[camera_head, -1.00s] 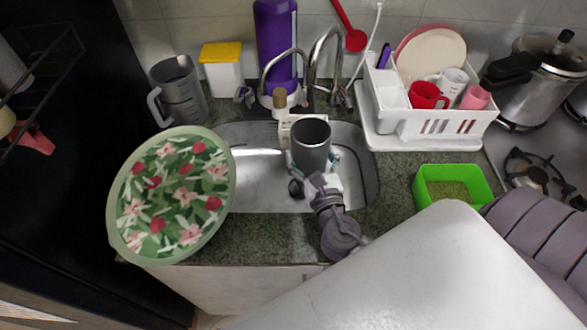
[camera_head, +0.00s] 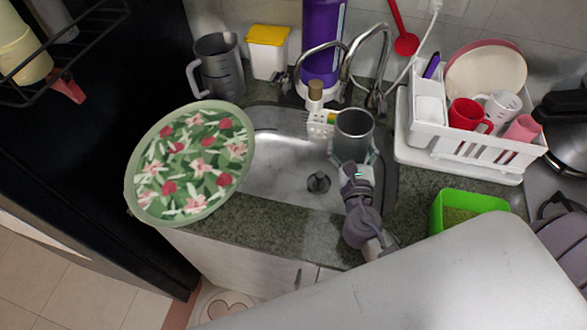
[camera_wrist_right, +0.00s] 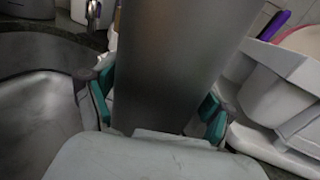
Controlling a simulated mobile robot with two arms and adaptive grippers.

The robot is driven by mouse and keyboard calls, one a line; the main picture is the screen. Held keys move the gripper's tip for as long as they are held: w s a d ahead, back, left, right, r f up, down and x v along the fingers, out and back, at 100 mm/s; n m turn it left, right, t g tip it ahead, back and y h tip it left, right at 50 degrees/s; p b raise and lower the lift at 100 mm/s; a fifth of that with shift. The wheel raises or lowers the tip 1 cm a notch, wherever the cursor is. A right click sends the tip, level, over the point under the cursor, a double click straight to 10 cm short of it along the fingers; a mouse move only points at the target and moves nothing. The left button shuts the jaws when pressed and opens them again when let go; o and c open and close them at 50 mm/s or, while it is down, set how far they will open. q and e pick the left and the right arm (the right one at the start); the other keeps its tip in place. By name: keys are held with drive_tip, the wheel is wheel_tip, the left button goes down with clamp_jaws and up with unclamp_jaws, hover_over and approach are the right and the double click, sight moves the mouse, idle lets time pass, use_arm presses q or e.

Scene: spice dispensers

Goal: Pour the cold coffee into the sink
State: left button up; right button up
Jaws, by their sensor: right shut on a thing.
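A grey cylindrical cup (camera_head: 354,130) is upright over the right part of the metal sink (camera_head: 285,178). My right gripper (camera_head: 353,160) is shut on this cup from the front. In the right wrist view the cup (camera_wrist_right: 170,65) fills the middle, with the teal finger pads of my right gripper (camera_wrist_right: 160,105) on both sides of it. The cup's opening faces up in the head view; whether coffee is inside cannot be told. The sink drain (camera_head: 318,182) lies left of the gripper. My left gripper is not in view.
A floral tray (camera_head: 190,163) covers the counter left of the sink. A white dish rack (camera_head: 470,140) with cups and a plate stands to the right, and a green container (camera_head: 466,208) in front of it. A curved faucet (camera_head: 352,65) and a purple bottle (camera_head: 322,45) stand behind.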

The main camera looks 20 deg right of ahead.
sight(343, 148)
drive_tip(key=shift+w+a+r+n, duration=0.1)
drive_tip(key=shift+a+r+n, duration=0.3)
drive_tip(key=shift+n, duration=0.4)
drive_tip(key=shift+a+r+n+t, duration=0.1)
drive_tip(key=shift+r+n+t, duration=0.3)
drive_tip(key=shift+n, duration=0.5)
drive_tip(key=shift+a+r+n, duration=0.45)
drive_tip(key=shift+r+n, duration=0.1)
drive_tip(key=shift+n, duration=0.25)
drive_tip(key=shift+a+f+n+t, duration=0.1)
drive_tip(key=shift+f+n+t, duration=0.15)
drive_tip(key=shift+n, duration=0.25)
drive_tip(key=shift+a+n, duration=0.25)
drive_tip(key=shift+n, duration=0.35)
drive_tip(key=shift+w+a+r+n+t, duration=0.1)
drive_tip(key=shift+r+n+t, duration=0.25)
drive_tip(key=shift+r+n, duration=0.15)
drive_tip(key=shift+d+r+n+y+p, duration=0.25)
drive_tip(key=shift+r+n+p, duration=0.25)
drive_tip(key=shift+n, duration=0.4)
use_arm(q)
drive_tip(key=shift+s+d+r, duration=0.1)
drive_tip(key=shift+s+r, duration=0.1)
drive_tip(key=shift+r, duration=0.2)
use_arm(e)
drive_tip(key=shift+a+y, duration=0.1)
drive_tip(key=shift+y, duration=0.15)
drive_tip(key=shift+r+n, duration=0.15)
drive_tip(key=shift+n, duration=0.15)
